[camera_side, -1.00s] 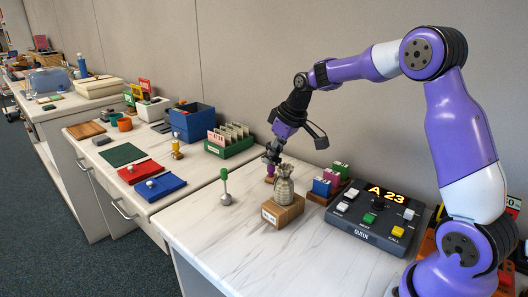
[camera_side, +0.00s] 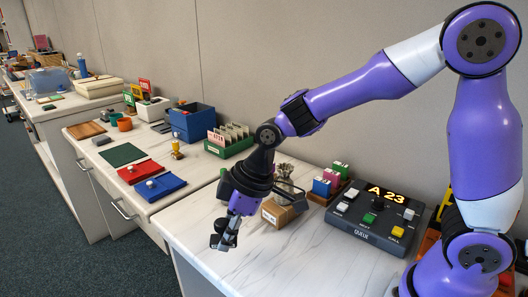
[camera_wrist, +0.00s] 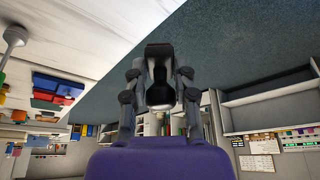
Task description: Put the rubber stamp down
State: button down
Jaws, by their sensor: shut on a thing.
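My gripper (camera_side: 224,236) hangs at the front edge of the near counter (camera_side: 250,268), tilted downward. In the wrist view my gripper (camera_wrist: 160,95) has its fingers closed around a dark piece, which I take to be the rubber stamp (camera_wrist: 159,52). The stamp is largely hidden by the fingers, and its marking face does not show. In the side view it is too small and dark to separate from the fingertips. I cannot tell whether it touches the counter.
A queue console (camera_side: 372,232) and a rack of coloured blocks (camera_side: 326,187) are to the right. The front counter strip is clear.

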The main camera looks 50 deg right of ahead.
jog(key=w+d+f, duration=0.1)
jog(key=w+d, duration=0.1)
jog(key=w+d+f, duration=0.2)
jog(key=shift+d+f, duration=0.2)
jog(key=shift+f, duration=2.1)
jog(key=shift+f, duration=0.1)
jog(key=c, duration=0.7)
grip_release()
jog(key=shift+o, duration=0.2)
